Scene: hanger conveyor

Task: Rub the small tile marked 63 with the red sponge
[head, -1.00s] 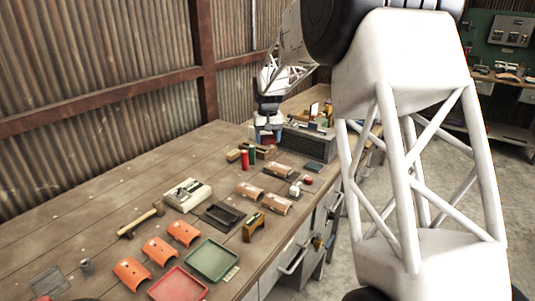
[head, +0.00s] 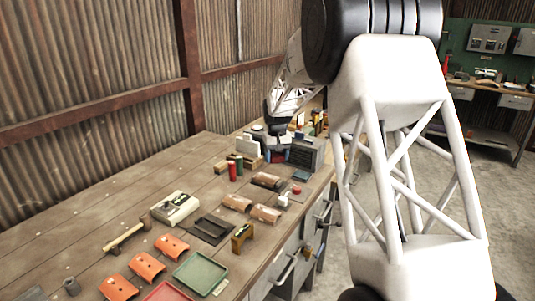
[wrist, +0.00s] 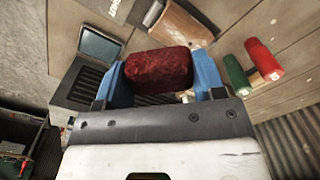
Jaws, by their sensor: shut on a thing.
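My gripper (wrist: 158,74) is shut on the dark red sponge (wrist: 157,67), which sits between its blue fingers in the wrist view. In the head view my gripper (head: 277,154) is at the far part of the bench, beside a grey ribbed box (head: 308,151). Tan curved tiles (head: 237,203) lie nearer on the bench, and one tan tile (wrist: 180,25) shows beyond the sponge in the wrist view. Orange curved tiles (head: 147,265) lie at the near end. I cannot read the number 63 on any tile.
A red cylinder (head: 232,171) and a green cylinder (head: 239,162) stand left of my gripper. A blue-grey flat case (head: 300,176) lies near the bench edge. A hammer (head: 127,239), a green tray (head: 200,272) and a white-topped box (head: 175,208) are nearer. The bench's left side is clear.

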